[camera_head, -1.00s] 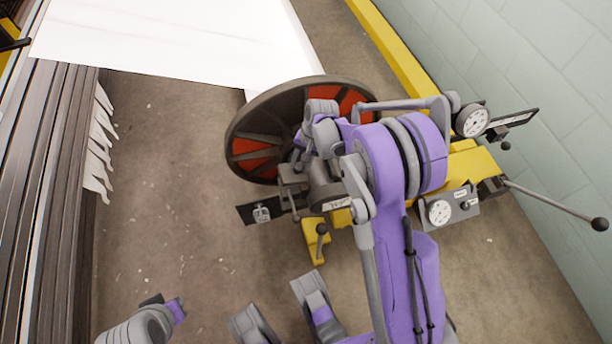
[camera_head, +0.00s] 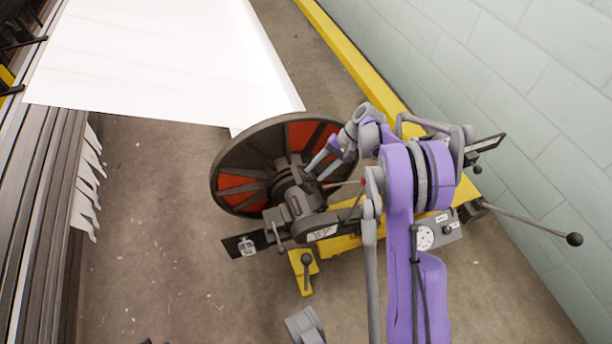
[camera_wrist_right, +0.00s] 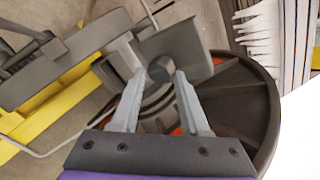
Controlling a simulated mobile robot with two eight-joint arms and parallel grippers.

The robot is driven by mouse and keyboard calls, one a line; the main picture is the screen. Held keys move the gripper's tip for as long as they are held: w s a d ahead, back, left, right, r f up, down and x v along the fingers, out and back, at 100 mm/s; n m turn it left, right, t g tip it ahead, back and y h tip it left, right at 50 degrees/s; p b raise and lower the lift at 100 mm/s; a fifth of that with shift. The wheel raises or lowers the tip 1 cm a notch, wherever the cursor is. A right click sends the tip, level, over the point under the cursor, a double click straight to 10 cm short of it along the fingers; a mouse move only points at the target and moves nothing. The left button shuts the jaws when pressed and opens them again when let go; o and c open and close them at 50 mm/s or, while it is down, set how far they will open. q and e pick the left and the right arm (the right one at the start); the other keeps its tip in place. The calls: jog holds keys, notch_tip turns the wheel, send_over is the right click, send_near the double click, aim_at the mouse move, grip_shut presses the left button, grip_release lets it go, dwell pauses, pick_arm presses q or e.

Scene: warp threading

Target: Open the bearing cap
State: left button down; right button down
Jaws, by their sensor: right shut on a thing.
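The bearing block (camera_head: 282,222) is a grey housing at the hub of the large dark wheel with red panels. My right gripper (camera_head: 314,164) reaches down to the hub from the upper right. In the right wrist view, the two pale fingers of my right gripper (camera_wrist_right: 158,84) close from both sides on a dark round grey end of the bearing cap (camera_wrist_right: 160,68). A flat grey plate (camera_wrist_right: 188,48) stands behind that end. I cannot tell whether the cap has lifted.
The red-panelled wheel (camera_head: 226,165) carries a white sheet (camera_head: 170,60) stretching to the upper left. A yellow stand (camera_head: 306,270) with black-knobbed levers is below the hub. A gauge box (camera_head: 440,232) is at the right, near the tiled wall (camera_head: 540,110). Floor is free at lower left.

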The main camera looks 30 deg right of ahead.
jog(key=s+d+f, duration=0.2)
jog(key=d+f, duration=0.1)
jog(key=d, duration=0.5)
jog(key=shift+d+b, duration=0.3)
jog(key=shift+d, duration=0.05)
jog(key=c, duration=1.5)
grip_release()
jog(key=shift+s+d, duration=0.1)
jog(key=o, duration=0.5)
jog(key=shift+s+r, duration=0.3)
jog(key=shift+s, duration=0.05)
jog(key=shift+o, duration=1.2)
jog(key=shift+w, duration=0.2)
jog(key=shift+a, duration=0.2)
jog(key=shift+d+r, duration=0.1)
jog(key=p+v, duration=0.2)
jog(key=v, duration=0.8)
jog(key=shift+r, duration=0.3)
